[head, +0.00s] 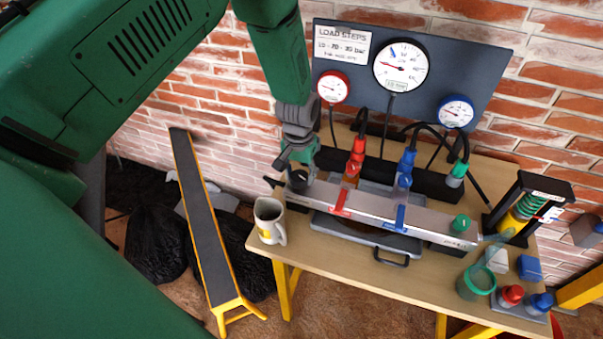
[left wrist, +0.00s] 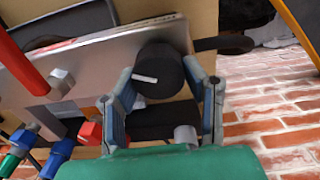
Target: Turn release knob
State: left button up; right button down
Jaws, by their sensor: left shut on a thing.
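The release knob appears to be the black round knob with a white line mark (left wrist: 158,70) at the end of a grey metal beam (left wrist: 95,65) in the left wrist view. My left gripper (left wrist: 160,88) is shut on this knob, one finger on each side. In the head view my left gripper (head: 301,165) reaches down to the left end of the beam (head: 385,212), where its fingers and wrist cover most of the knob. My right gripper is not in view.
A red (head: 353,165) and a blue fitting (head: 404,170) with hoses stand behind the beam. A mug (head: 269,221) is close to the gripper at the table's left edge. A gauge panel (head: 480,75) stands behind. A green cup (head: 475,283) and a spring unit (head: 528,208) are right.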

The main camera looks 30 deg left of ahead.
aim_at(298, 175)
pick_arm(q)
jog(key=n, duration=0.5)
jog(key=shift+s+f, duration=0.2)
jog(key=shift+s, duration=0.2)
jog(key=shift+p, duration=0.3)
jog(key=o, duration=1.2)
jog(key=shift+c, duration=0.2)
jog(key=shift+w, duration=0.1)
jog(key=shift+w+r, duration=0.1)
jog(key=shift+r, duration=0.05)
jog(key=shift+r, duration=0.35)
notch_tip(298, 175, up, 11)
